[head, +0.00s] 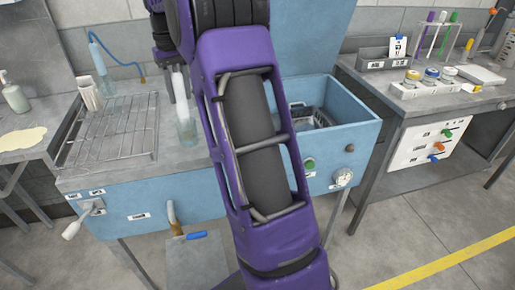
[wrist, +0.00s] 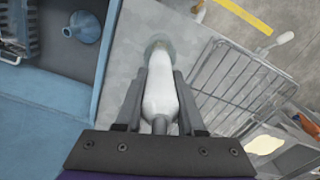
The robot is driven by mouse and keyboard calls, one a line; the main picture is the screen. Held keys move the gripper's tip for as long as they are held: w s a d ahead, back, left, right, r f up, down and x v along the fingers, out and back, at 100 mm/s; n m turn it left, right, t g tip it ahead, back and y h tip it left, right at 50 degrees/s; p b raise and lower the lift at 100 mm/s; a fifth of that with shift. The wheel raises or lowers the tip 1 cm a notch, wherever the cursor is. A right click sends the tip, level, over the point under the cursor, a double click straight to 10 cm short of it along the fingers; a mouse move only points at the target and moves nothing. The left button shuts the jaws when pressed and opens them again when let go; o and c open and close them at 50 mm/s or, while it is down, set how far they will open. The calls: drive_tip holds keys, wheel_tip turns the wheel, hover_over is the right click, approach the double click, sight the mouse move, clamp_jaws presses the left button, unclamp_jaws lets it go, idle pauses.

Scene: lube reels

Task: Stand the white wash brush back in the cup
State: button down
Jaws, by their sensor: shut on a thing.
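The white wash brush (wrist: 160,92) is between the two fingers of my gripper (wrist: 158,100), which is shut on it. In the head view the brush (head: 179,84) hangs roughly upright below my wrist, above a clear cup (head: 187,132). The cup stands on the blue wash bench, just right of the wire rack. In the wrist view the brush's far end overlaps the cup (wrist: 158,43). I cannot tell whether that end is inside the cup's mouth or just over it. My arm hides part of the bench in the head view.
A wire rack (head: 110,130) lies left of the cup. A blue basin (head: 335,132) opens to the right, holding a dark basket (head: 310,117). A blue funnel-like piece (wrist: 82,27) shows near it in the wrist view. A side bench (head: 440,95) with small jars stands far right.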

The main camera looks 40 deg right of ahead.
drive_tip(key=shift+f, duration=0.55)
drive_tip(key=shift+c, duration=2.2)
unclamp_jaws()
wheel_tip(320, 180, up, 17)
drive_tip(key=p, duration=0.4)
drive_tip(key=shift+r+p, duration=0.2)
drive_tip(key=shift+p, duration=0.2)
